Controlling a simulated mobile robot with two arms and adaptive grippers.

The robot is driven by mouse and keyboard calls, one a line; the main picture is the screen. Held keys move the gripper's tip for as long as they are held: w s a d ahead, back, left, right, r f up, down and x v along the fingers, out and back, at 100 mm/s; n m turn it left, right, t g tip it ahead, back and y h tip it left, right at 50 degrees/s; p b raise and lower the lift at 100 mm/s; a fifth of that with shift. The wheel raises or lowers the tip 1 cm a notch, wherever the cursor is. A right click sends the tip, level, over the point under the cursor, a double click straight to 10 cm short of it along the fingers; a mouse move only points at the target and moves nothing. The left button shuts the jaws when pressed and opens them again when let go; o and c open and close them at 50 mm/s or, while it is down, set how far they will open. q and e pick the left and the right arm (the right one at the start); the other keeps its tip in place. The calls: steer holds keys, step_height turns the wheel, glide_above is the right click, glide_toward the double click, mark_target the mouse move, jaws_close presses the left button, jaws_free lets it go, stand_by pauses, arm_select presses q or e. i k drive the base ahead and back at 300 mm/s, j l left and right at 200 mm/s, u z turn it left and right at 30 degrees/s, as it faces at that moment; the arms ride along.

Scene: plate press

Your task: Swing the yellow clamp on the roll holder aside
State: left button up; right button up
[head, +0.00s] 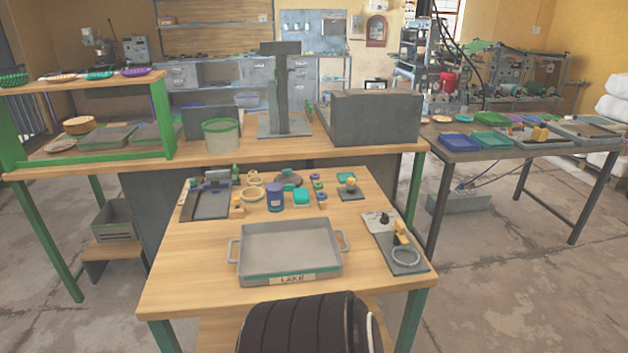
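A yellow clamp-like piece (401,231) stands on a flat grey holder (411,269) at the right side of the front wooden table. A pale ring (405,256) lies on that holder's near end, and a small dark knob (384,219) sits at its far end. Other small yellow pieces stand by the grey plate at the table's left (238,203) and on a small dark base at the back (351,183). I cannot tell for certain which one is the roll holder's clamp. Neither of my grippers is in view.
A grey tray (335,262) labelled LAKE sits mid-table, left of the holder. A blue jar (276,198) and teal blocks stand behind it. A long bench (75,169) with a press-like stand (281,90) is behind. The table's front left is clear.

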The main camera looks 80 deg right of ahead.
mark_target(399, 238)
steer(key=z, duration=3.3)
